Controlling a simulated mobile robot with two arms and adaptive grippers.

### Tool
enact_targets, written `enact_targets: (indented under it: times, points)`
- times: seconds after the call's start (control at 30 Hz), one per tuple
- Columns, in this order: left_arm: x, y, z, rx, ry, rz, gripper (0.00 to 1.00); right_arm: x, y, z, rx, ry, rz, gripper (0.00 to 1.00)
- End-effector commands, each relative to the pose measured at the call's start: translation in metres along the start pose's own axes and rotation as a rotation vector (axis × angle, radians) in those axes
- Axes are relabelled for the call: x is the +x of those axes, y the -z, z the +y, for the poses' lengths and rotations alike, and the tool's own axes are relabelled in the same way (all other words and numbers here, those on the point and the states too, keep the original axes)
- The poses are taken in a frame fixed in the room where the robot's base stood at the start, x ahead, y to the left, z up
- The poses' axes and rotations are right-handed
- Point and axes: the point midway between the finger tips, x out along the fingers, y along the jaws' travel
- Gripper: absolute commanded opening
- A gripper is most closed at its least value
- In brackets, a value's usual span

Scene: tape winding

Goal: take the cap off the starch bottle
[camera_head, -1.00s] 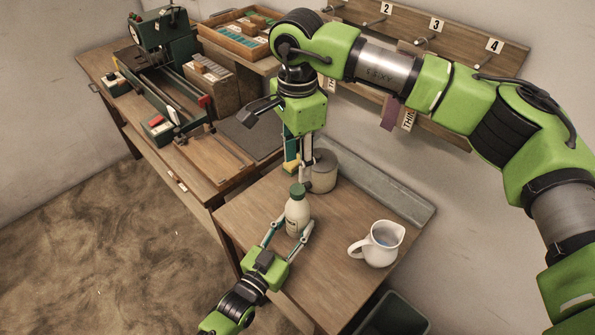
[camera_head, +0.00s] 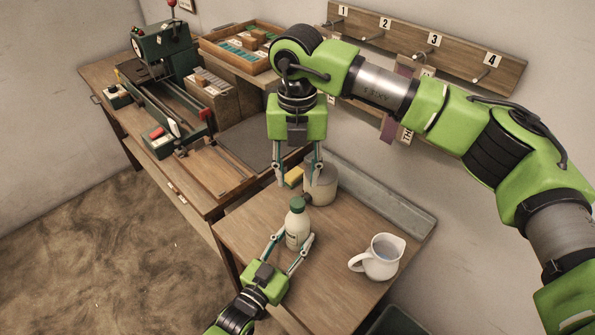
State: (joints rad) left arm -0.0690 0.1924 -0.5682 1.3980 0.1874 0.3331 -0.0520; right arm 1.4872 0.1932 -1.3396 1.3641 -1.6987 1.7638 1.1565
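The starch bottle (camera_head: 297,232) is a pale bottle standing upright on the wooden table, with its green cap (camera_head: 297,204) on top. My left gripper (camera_head: 294,240) comes from the near side, with a finger against each side of the bottle's body. My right gripper (camera_head: 298,177) hangs from above, pointing down, with its two fingers spread apart and nothing between them. It is just above the cap and looks slightly behind it in the picture; the exact height gap is hard to tell.
A grey round pot (camera_head: 324,187) stands close behind the bottle, near my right gripper's finger. A white jug (camera_head: 379,258) stands to the right. A bench with a green machine (camera_head: 167,47) is at the left. The table between bottle and jug is clear.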

Motion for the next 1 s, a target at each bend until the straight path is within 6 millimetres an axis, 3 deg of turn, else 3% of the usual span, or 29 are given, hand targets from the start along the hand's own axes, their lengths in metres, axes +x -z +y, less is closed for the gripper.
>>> enact_targets:
  times: [0.6, 0.8, 1.0]
  points:
    - [0.0002, 0.0006, -0.0003, 0.0, 0.0, 0.001, 0.0, 0.0001, 0.0002, 0.0, 1.235, 0.0, 0.002, 0.37]
    - [0.0002, 0.0006, -0.0003, 0.0, 0.0, 0.001, 0.0, 0.0, 0.0002, -0.0002, 1.48, 0.001, 0.002, 0.37]
    - [0.0002, 0.0006, -0.0003, 0.0, 0.0, 0.001, 0.0, 0.0055, 0.0003, -0.0003, 1.564, 0.002, 0.002, 0.37]
